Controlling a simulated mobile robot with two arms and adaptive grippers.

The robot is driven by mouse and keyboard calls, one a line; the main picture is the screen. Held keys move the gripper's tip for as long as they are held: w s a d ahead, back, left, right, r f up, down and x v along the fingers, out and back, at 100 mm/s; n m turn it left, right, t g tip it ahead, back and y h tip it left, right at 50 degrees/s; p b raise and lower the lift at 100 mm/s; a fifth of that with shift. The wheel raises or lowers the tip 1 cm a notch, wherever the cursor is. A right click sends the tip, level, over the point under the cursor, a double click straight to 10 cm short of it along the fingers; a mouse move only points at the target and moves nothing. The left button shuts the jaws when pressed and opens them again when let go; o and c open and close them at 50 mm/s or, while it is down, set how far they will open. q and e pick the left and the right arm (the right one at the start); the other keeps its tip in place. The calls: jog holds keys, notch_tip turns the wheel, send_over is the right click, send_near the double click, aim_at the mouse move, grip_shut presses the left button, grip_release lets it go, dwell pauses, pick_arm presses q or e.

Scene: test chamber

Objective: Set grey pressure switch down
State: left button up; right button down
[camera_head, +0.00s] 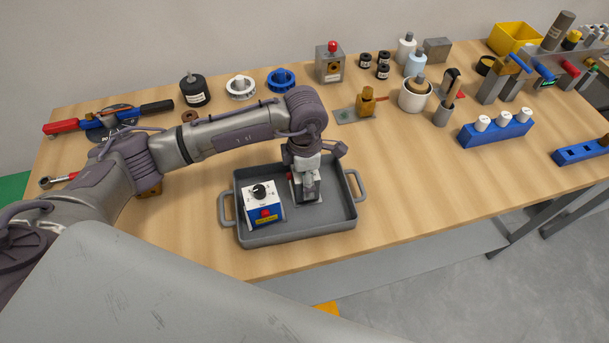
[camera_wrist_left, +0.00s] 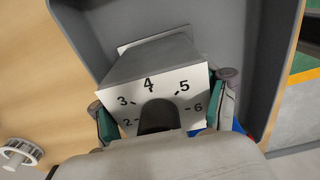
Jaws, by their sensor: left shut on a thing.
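The grey pressure switch (camera_head: 313,196) is in the right half of the grey tray (camera_head: 300,235), under my left gripper (camera_head: 304,181). In the left wrist view the switch (camera_wrist_left: 155,60) shows a grey body and a white dial face with numbers. The fingers of my left gripper (camera_wrist_left: 162,115) are shut on its two sides. The gripper hides much of the switch in the head view. I cannot tell whether its base touches the tray floor. My right gripper is not in view.
A white and blue box with a black knob (camera_head: 263,205) stands in the tray's left half. The tray has side handles. Wood right of the tray is clear.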

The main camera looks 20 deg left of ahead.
pick_arm(q)
jog(key=o, duration=1.1)
jog(key=shift+r, duration=0.35)
notch_tip(320, 180, up, 11)
jog(key=b, duration=0.3)
jog(key=shift+f, duration=0.15)
jog(key=shift+r, duration=0.4)
jog(key=shift+s+f, duration=0.1)
